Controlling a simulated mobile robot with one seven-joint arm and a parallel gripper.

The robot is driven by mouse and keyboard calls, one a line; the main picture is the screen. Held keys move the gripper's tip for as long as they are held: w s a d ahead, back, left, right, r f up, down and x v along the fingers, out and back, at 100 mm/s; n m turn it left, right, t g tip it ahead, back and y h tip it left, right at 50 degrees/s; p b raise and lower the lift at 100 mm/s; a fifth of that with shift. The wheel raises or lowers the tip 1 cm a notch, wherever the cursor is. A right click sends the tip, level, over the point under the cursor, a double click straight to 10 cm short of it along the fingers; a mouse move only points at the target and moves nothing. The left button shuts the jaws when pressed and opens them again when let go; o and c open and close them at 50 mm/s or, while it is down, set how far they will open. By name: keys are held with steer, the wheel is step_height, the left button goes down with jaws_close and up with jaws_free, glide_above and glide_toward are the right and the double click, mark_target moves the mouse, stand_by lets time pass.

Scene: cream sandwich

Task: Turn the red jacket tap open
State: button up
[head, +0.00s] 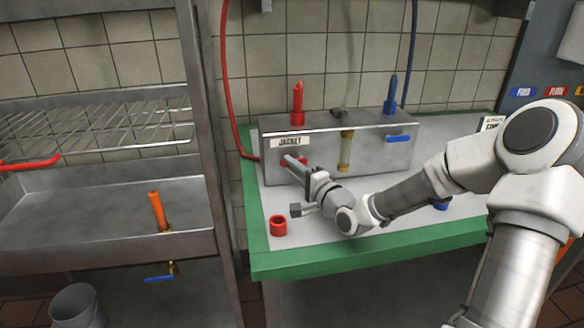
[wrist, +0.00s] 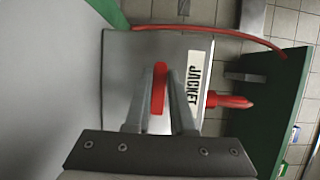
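The red jacket tap's handle (head: 284,162) is on the front of the grey metal box, just below the JACKET label (head: 288,142). In the head view it lies roughly level and my gripper partly hides it. My gripper (head: 292,162) reaches the box front from the right, with its fingers at the handle. In the wrist view, the red handle (wrist: 160,88) stands between the two fingertips (wrist: 163,85), very close to both. I cannot tell whether the fingers press on it. The JACKET label (wrist: 194,84) shows beside the right finger.
The grey box (head: 370,155) stands on a green-edged bench. Red (head: 298,98) and blue (head: 390,95) spouts rise from its top, and a blue handle (head: 398,138) is on its right front. A red ring-like cup (head: 278,225) sits below my gripper. A metal rack stands left.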

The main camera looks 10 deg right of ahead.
jaws_close()
